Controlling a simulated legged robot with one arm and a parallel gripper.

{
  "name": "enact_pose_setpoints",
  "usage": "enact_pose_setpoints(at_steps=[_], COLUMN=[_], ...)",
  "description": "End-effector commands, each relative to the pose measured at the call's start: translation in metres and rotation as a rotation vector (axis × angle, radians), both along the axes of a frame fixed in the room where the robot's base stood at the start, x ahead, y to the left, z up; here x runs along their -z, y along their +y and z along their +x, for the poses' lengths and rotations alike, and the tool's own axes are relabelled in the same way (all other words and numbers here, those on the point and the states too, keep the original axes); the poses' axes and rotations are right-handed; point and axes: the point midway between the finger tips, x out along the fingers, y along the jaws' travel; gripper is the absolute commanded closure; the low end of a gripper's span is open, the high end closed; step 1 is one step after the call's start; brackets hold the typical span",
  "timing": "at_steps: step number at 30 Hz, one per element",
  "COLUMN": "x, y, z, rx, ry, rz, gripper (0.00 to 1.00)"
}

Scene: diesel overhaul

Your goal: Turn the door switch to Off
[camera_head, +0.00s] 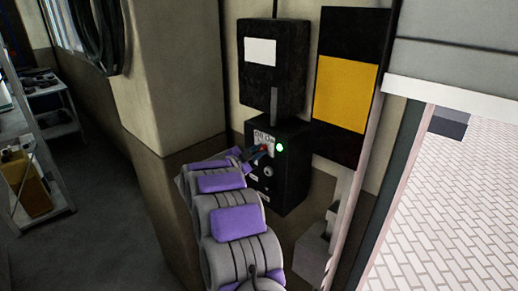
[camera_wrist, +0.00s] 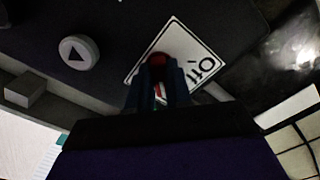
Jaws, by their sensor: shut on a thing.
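The door switch is a red knob (camera_wrist: 158,60) on a white label plate (camera_wrist: 178,50) on the front of a black control box (camera_head: 290,188). In the wrist view the plate looks tilted and part of the word "Off" shows upside down at its right. My gripper (camera_wrist: 160,75) is at the plate, with its two fingers closed around the red knob. In the head view my gripper (camera_head: 257,154) reaches the label plate (camera_head: 263,142) from the lower left, and its fingers partly hide the knob. Which position the knob points to cannot be told.
A green light (camera_head: 280,148) glows on the box, right of the switch. A round button with an arrow (camera_wrist: 78,54) sits beside the plate. A second black box (camera_head: 272,85) hangs above. A black and yellow panel (camera_head: 346,90) stands right, beside the doorway. A shelf (camera_head: 50,118) is at left.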

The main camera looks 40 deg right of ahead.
Motion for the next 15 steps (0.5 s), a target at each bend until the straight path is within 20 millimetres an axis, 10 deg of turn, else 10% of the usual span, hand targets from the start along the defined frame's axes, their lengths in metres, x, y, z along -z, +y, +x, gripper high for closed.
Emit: enact_pose_setpoints(at_steps=[15], x=[-0.0048], y=[0.0001], z=[-0.0005], rx=[0.002], ry=[0.297], rz=[-0.021], gripper=[0.92])
